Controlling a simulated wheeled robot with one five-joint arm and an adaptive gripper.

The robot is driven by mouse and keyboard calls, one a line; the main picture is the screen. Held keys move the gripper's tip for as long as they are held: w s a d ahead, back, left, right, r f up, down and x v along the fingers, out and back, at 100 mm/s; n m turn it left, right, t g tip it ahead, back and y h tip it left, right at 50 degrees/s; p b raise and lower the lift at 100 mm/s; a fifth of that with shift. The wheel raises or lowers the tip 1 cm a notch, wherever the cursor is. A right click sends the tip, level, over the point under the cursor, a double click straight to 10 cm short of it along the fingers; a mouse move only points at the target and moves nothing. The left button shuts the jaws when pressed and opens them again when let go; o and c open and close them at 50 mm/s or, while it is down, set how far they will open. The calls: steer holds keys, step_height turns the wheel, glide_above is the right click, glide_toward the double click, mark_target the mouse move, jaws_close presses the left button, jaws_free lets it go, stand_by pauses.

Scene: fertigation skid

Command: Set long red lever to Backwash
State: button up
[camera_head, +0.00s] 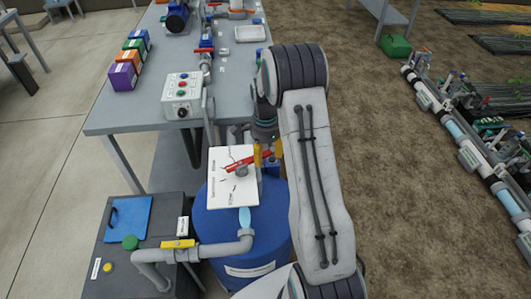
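The long red lever (239,163) sits on a white label plate (220,193) above a blue round tank (216,222). It turns about a grey hub near the plate's middle, and its long end points right and slightly up the picture. The plate's lettering is too small to read surely, so I cannot tell which mark is Backwash. My gripper (267,154) is at the lever's right end, with yellow fingertips on either side of it. Whether they press on the lever is too small to tell. My arm hides the area right of the tank.
A grey table (130,112) behind holds a button box (183,95), coloured boxes (123,77) and pipe fittings. Bare soil lies right, with a pipe line (455,130) beyond.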

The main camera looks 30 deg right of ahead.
steer(key=shift+o, duration=0.4)
steer(key=shift+r, duration=0.1)
steer(key=shift+r, duration=0.2)
step_height(320, 180, up, 12)
steer(key=shift+f, duration=0.25)
stand_by(0.5)
steer(key=s+a+f+n+g, duration=0.2)
steer(key=s+a+f+n, duration=0.15)
steer(key=s+n, duration=0.8)
steer(key=s+a+r+n+t, duration=0.2)
steer(key=s+a+r+n, duration=0.1)
steer(key=s+a+r, duration=0.2)
steer(key=s+a+r+n+t, duration=0.3)
steer(key=s+r, duration=0.3)
steer(key=s, duration=0.3)
steer(key=shift+s+a+t, duration=0.2)
steer(key=shift+a+t, duration=0.1)
steer(key=shift+a, duration=0.55)
